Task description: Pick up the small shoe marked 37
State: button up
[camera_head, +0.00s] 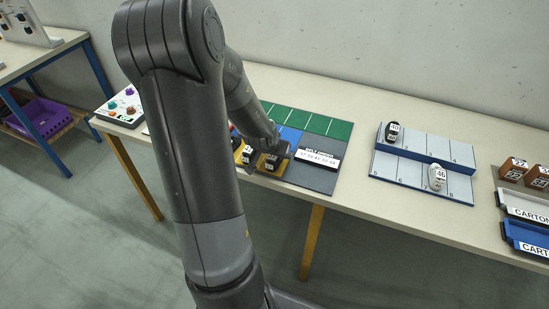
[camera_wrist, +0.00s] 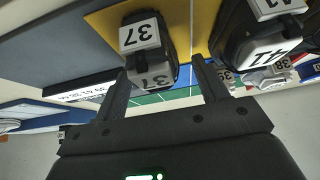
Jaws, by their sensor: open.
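The small dark shoe marked 37 (camera_wrist: 140,37) stands on a yellow patch in the wrist view, with white number labels on it. It fills much of the space ahead of and between the two fingers of my gripper (camera_wrist: 160,66). The fingers are apart, one on each side of its near end; I cannot tell whether either touches it. In the head view this shoe (camera_head: 270,163) seems to be the one beside the white sign, partly under my gripper (camera_head: 279,152). A dark shoe marked 41 (camera_wrist: 237,28) stands close to the right in the wrist view.
More shoes, one marked 38 (camera_wrist: 274,77), stand behind the 41 shoe. A white sign (camera_head: 318,157) lies right of my gripper. A grey stepped rack (camera_head: 409,172) holds two shoes further right. Cartons (camera_head: 513,169) stand at far right. Bare table lies between mat and rack.

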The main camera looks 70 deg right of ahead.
jog(key=shift+d+f, duration=0.3)
jog(key=shift+f, duration=0.2)
jog(key=shift+c, duration=0.4)
jog(key=c, duration=1)
jog(key=shift+r, duration=0.15)
